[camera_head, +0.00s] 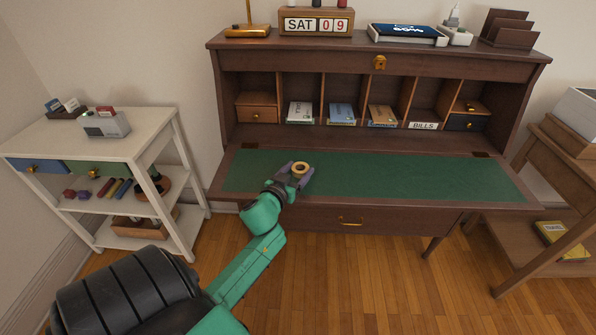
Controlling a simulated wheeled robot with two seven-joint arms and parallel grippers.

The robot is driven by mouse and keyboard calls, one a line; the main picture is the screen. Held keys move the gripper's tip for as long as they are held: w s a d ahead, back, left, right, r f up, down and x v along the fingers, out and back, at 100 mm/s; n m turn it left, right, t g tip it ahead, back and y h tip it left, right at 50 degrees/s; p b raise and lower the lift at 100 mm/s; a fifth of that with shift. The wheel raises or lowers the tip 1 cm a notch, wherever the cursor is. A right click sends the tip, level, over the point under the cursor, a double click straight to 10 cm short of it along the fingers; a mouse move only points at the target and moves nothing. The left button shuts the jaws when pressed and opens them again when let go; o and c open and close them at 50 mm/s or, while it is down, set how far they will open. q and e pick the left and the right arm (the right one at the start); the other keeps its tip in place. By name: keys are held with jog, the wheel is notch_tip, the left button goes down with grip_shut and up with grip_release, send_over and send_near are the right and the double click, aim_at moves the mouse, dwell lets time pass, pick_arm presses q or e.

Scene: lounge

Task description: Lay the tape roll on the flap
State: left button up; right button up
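The tape roll (301,168) is a small tan ring with a dark centre. It sits between the fingers of my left gripper (296,174), which look shut on its sides. The gripper is over the front left part of the desk's flap (400,180), which is folded down, with a green top and a brown wooden border. I cannot tell whether the roll touches the flap or is just above it. My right gripper is not in view.
The rest of the flap is clear. Behind it are pigeonholes with books, small drawers and a BILLS label (423,126). A white shelf unit (150,135) stands at the left and a wooden side table (565,150) at the right. A calendar (316,23) stands on the desk top.

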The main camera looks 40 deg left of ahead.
pick_arm(q)
jog(key=shift+o, duration=1.1)
jog(key=shift+r, duration=0.25)
jog(key=v, duration=1.2)
jog(key=shift+f, duration=0.15)
